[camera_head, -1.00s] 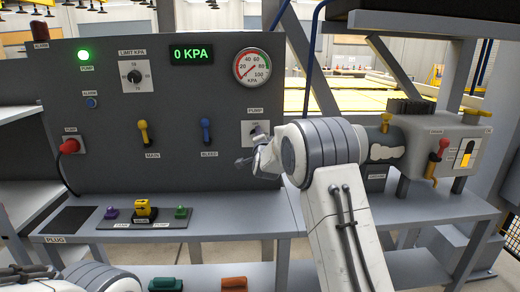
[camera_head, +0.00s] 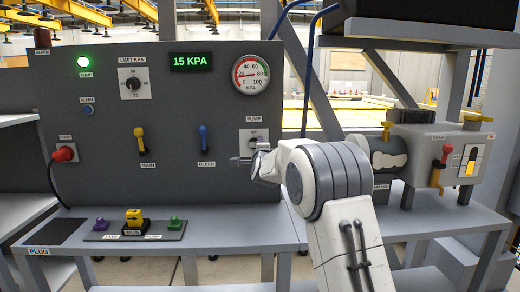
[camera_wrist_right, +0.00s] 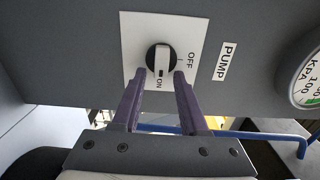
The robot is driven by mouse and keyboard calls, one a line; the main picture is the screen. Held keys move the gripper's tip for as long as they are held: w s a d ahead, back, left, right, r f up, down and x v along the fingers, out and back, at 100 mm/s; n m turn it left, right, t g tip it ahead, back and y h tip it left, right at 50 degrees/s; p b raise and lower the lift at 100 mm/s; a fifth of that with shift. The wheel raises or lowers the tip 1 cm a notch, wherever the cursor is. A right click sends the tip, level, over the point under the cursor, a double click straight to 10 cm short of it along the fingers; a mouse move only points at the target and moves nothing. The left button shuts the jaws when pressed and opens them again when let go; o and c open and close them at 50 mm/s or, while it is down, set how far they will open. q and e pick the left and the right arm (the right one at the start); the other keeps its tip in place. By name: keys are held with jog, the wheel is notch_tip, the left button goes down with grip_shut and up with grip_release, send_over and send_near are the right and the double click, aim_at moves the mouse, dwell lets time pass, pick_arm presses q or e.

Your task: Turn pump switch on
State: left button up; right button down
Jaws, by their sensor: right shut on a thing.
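The pump switch (camera_wrist_right: 160,60) is a black round knob with a white grip bar on a white plate. Its marked end points at ON in the right wrist view. In the head view the switch (camera_head: 253,139) sits low on the right of the grey panel, partly hidden by my right gripper (camera_head: 244,159). My right gripper also shows in the wrist view (camera_wrist_right: 159,76), its purple fingers either side of the knob's grip and shut on it. The digital display (camera_head: 191,61) reads 15 KPA. My left gripper is out of view.
The panel (camera_head: 110,180) carries a green lit lamp (camera_head: 84,62), a dial gauge (camera_head: 251,75), a yellow lever (camera_head: 140,138) and a blue lever (camera_head: 203,137). A red plug (camera_head: 64,154) with a cable is at left. Small coloured handles stand on the shelf (camera_head: 225,240) below.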

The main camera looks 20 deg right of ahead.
jog(key=shift+f, duration=0.1)
jog(key=c, duration=0.8)
grip_release()
jog(key=b+v, duration=0.1)
jog(key=v, duration=0.9)
jog(key=shift+s+a, duration=0.15)
jog(key=shift+s, duration=0.05)
